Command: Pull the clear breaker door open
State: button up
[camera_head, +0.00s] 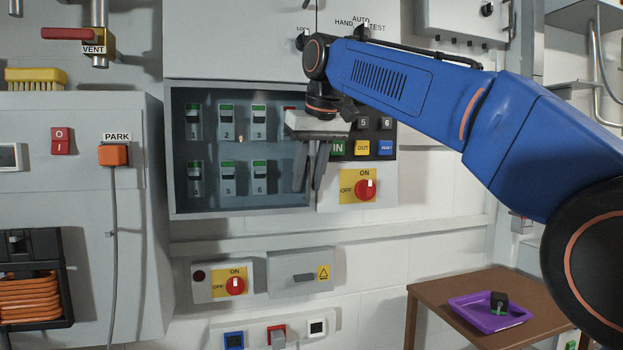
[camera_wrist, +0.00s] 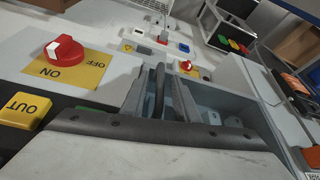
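The clear breaker door (camera_head: 270,188) is a dark-tinted pane in a grey frame, in the middle of the head view. It looks shut, with several breakers visible behind it. My gripper (camera_head: 310,188) points down at the door's right edge and covers part of it. The wrist view shows my gripper (camera_wrist: 158,75) with its fingers apart and a dark upright bar (camera_wrist: 158,92) between them. The bar looks like a door handle, with narrow gaps beside it. I cannot tell whether the fingers touch it. The pane's lower right is hidden behind the fingers.
Right of the door are coloured buttons (camera_head: 362,147) and a red rotary switch (camera_head: 365,189), close to my gripper. Below are another rotary switch (camera_head: 235,285) and a grey box (camera_head: 300,272). A brown table (camera_head: 425,297) with a purple tray (camera_head: 465,312) stands lower right.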

jog(key=shift+c, duration=0.7)
grip_shut()
